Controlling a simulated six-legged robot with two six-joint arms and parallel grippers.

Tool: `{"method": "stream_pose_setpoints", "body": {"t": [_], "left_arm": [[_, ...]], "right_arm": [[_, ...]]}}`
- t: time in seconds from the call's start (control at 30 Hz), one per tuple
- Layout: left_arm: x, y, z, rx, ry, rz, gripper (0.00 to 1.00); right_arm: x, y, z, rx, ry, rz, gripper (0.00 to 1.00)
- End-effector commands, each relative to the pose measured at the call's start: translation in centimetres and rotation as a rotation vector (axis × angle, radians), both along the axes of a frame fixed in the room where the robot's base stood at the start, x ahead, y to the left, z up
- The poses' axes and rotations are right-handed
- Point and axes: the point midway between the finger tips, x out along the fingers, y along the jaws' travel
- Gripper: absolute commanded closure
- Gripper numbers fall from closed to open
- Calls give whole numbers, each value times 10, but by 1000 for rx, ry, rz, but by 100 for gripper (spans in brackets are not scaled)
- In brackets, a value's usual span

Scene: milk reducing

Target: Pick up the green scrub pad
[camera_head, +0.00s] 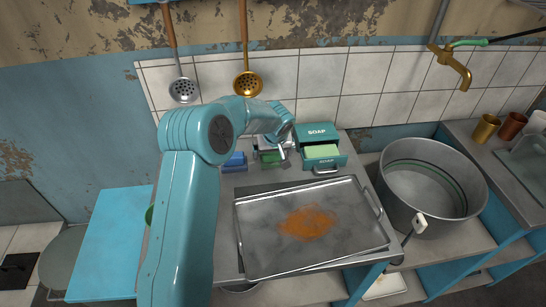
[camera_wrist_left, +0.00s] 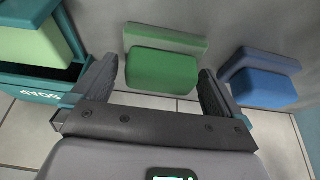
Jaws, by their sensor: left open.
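The green scrub pad (camera_head: 270,158) lies on the counter by the tiled back wall, partly hidden under my gripper in the head view. In the left wrist view the green scrub pad (camera_wrist_left: 162,72) shows as a dark green block with a paler green layer along one side. My left gripper (camera_head: 272,150) is over the pad. In the wrist view its two dark fingers are open, one on either side of the pad, with gaps visible. I cannot tell how far above the pad the fingertips are. My right gripper is not in view.
A blue pad (camera_head: 235,160) lies to the left of the green one. A teal soap box (camera_head: 318,133) with an open drawer stands to the right. A metal tray (camera_head: 350,240) with an orange stain is in front. A large pot (camera_head: 440,205) stands further right.

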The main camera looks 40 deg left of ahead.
Motion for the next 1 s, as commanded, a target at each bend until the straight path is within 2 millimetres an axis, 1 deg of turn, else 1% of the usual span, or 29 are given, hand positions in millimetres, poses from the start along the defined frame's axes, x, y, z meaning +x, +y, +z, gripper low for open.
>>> {"method": "stream_pose_setpoints", "body": {"t": [0.1, 0.13, 0.17, 0.2, 0.27, 0.3, 0.57, 0.67, 0.73, 0.87, 0.97, 1.0], "left_arm": [[0, 0, 0, 1, -1, 0, 0], [0, 0, 1, 1, -1, 0, 6], [0, 0, 1, 1, -1, 0, 16], [0, 0, 1, 1, -1, 0, 29], [0, 0, 1, 0, 0, 0, 49], [0, 0, 1, 0, 0, 0, 51], [0, 0, 1, 0, 0, 0, 51], [0, 0, 6, 1, -2, 1, 51], [1, 0, 13, 2, -4, 1, 51], [1, 0, 35, 2, -6, 0, 51], [1, 0, 63, 3, -8, 0, 51], [2, 0, 76, 3, -9, 1, 51]], "right_arm": [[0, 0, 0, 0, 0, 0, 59], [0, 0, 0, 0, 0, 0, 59], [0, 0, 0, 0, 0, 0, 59], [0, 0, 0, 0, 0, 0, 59], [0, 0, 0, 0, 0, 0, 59], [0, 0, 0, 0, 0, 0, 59], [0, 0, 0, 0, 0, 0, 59], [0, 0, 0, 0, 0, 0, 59], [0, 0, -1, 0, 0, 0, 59], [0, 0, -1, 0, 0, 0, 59], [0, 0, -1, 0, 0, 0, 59], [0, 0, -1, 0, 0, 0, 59]]}}
